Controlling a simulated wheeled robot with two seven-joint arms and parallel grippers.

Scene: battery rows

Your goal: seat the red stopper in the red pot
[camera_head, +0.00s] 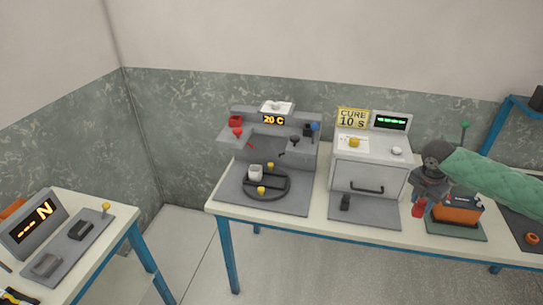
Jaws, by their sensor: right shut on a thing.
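My right gripper (421,198) comes in from the right and points down beside the orange battery (455,214). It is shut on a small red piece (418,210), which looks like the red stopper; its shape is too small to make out. The piece hangs at the left front of the battery, and I cannot tell whether it touches anything below. A red pot-like piece (236,121) sits at the upper left of the grey dial machine, with a smaller red knob (237,132) just below it. I cannot tell for sure which is the red pot. My left gripper is out of view.
The grey machine reading 20 C (272,119) has a dark turntable (285,186) with a white cup (255,172) in front. A grey cure oven (367,173) stands between it and my right gripper. A side table (127,217) is at left; a blue rack (500,122) is at right.

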